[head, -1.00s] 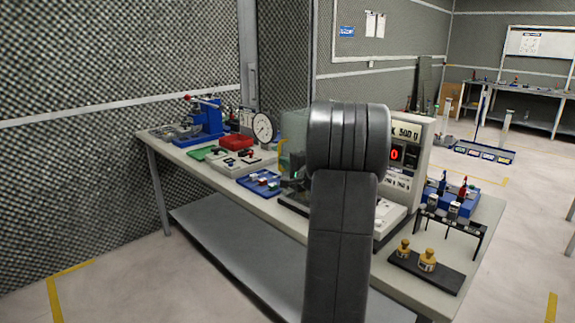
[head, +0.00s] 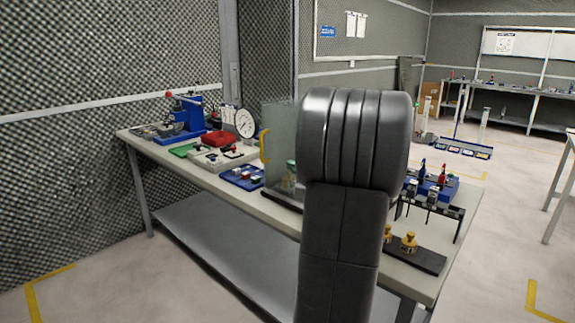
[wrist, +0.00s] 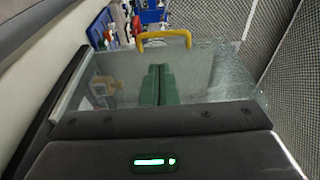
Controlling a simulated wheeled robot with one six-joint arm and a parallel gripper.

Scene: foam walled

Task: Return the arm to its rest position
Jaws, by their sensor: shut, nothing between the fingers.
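My arm (head: 345,200) stands upright in the middle of the head view, a dark grey link with a thick rounded joint on top. It hides part of the bench behind it, and my gripper cannot be made out there. In the wrist view my gripper (wrist: 157,86) shows as two dark green fingers side by side, shut with nothing between them. A clear panel with a yellow handle (wrist: 164,38) shows around and beyond the fingers; whether it touches them I cannot tell.
The bench (head: 262,208) carries a blue press (head: 186,118), a red bin (head: 219,138), a dial gauge (head: 245,124), a blue tray (head: 243,180) and brass weights (head: 409,242) on a dark plate.

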